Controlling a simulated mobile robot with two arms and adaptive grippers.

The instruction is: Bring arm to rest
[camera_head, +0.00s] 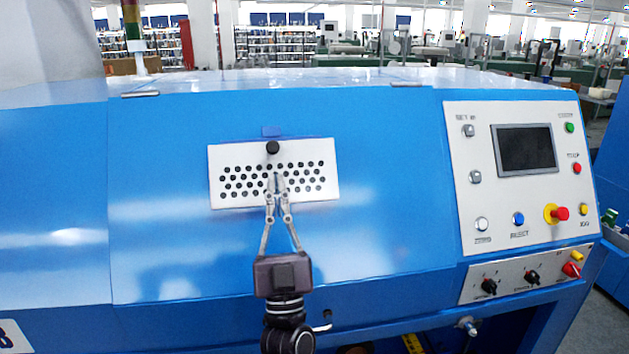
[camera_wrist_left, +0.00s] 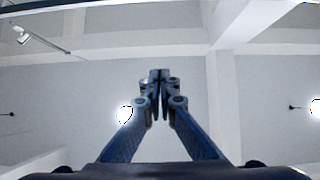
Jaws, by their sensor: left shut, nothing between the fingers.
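My left gripper (camera_head: 278,184) stands upright in front of the blue machine, its fingertips together and pointing up. In the head view its tips overlap the perforated white plate (camera_head: 232,190) on the machine's front cover; I cannot tell how far apart they are. In the left wrist view the gripper (camera_wrist_left: 160,76) is shut with nothing between the fingers, and only ceiling lies beyond it. My right gripper is in neither view.
The blue machine cover (camera_head: 385,200) fills most of the head view. A control panel (camera_head: 500,215) with a dark screen (camera_head: 526,150), buttons and a red emergency stop (camera_head: 560,213) is on the right. Ceiling beams (camera_wrist_left: 222,100) show overhead.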

